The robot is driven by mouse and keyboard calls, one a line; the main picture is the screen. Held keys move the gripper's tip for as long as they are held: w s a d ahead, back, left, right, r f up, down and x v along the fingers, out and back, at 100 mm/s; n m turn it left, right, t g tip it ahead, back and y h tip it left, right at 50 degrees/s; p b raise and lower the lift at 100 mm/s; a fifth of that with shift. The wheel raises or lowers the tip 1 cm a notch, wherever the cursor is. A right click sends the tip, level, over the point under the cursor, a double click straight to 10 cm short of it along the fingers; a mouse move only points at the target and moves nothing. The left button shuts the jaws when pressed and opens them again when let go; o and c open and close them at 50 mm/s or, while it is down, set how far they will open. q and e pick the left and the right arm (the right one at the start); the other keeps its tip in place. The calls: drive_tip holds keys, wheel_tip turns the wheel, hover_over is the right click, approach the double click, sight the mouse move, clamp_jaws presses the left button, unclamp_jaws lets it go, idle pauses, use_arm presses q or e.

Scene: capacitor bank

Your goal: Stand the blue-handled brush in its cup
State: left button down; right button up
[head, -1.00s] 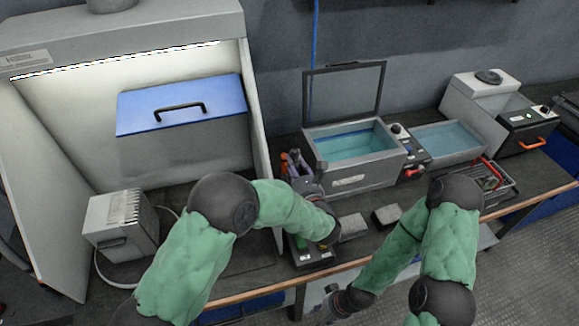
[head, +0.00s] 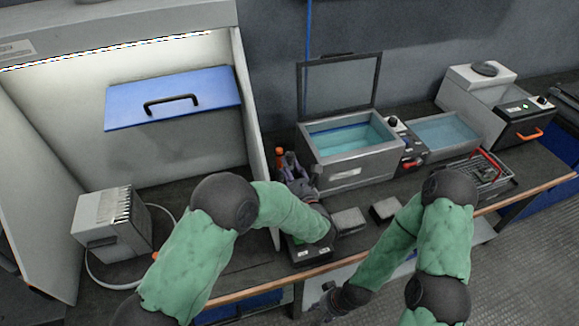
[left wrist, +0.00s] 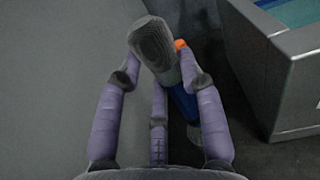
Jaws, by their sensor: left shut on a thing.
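My left gripper (left wrist: 160,66) is shut on a brush, with its purple fingers on either side of it. In the left wrist view the brush's thick grey end (left wrist: 152,42) points up toward the camera, and its blue part (left wrist: 186,104) shows lower down, partly hidden by a finger. In the head view my left gripper (head: 290,168) is beside the left side of the open bath; the brush cannot be made out there. My right gripper (head: 324,306) is low at the bottom, in front of the bench edge, too small and dark to read. I cannot make out the cup.
An open bath (head: 350,165) with blue liquid stands right of my left gripper; the hood's side wall (head: 252,140) is close on the left. An orange-topped item (head: 280,153) is by the gripper. Two grey blocks (head: 348,221) and a labelled dark box (head: 308,252) lie toward the front.

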use_arm(q)
wheel_tip(320, 180, down, 7)
drive_tip(key=b, duration=0.5)
drive_tip(key=shift+r, duration=0.15)
idle(0.4)
drive_tip(key=c, duration=0.7)
unclamp_jaws()
drive_tip(key=v, duration=1.2)
drive_tip(key=shift+r, duration=0.1)
